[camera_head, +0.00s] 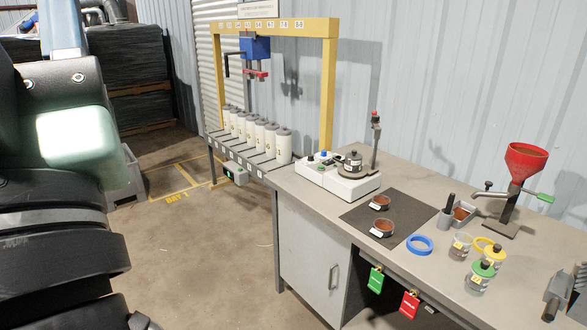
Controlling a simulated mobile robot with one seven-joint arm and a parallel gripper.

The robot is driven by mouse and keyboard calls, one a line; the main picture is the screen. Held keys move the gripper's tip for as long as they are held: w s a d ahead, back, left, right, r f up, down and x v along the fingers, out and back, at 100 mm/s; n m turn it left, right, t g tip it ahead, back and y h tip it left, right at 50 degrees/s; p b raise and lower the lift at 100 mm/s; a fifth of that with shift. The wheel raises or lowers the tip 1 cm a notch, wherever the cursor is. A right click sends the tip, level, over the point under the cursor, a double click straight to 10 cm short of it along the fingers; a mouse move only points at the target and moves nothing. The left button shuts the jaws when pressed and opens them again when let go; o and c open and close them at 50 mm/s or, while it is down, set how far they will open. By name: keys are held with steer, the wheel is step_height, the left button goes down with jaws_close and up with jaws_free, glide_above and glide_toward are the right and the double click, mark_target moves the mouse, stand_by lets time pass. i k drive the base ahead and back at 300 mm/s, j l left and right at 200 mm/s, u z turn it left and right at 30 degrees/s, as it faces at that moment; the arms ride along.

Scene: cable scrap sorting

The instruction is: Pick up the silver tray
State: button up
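A small silver-grey metal tray (472,221) stands on the workbench, right of the black mat, with brown-red granules in it. A dark upright cylinder stands at its left side, touching or just in front of it. No gripper touches the tray. My arm fills the left edge of the view, well apart from the bench. My gripper does not show, so its state is hidden.
The grey workbench (408,180) holds a black mat (405,207) with two dishes of granules, a white scale-like device (338,181), a red funnel stand (525,160), a blue ring (420,245) and several jars. A yellow frame (328,90) stands behind. Open floor lies left of the bench.

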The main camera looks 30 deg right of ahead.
mark_target(464, 212)
steer(key=i+l+z, duration=0.15)
steer(key=z, duration=0.3)
steer(key=i+z, duration=0.15)
steer(key=z, duration=0.25)
steer(key=i+z, duration=0.15)
steer(key=z, duration=0.3)
steer(key=i+z, duration=0.2)
steer(key=z, duration=0.2)
steer(key=i+j+z, duration=0.25)
steer(key=i, duration=0.3)
steer(key=i+j+z, duration=0.25)
steer(key=i+j, duration=0.3)
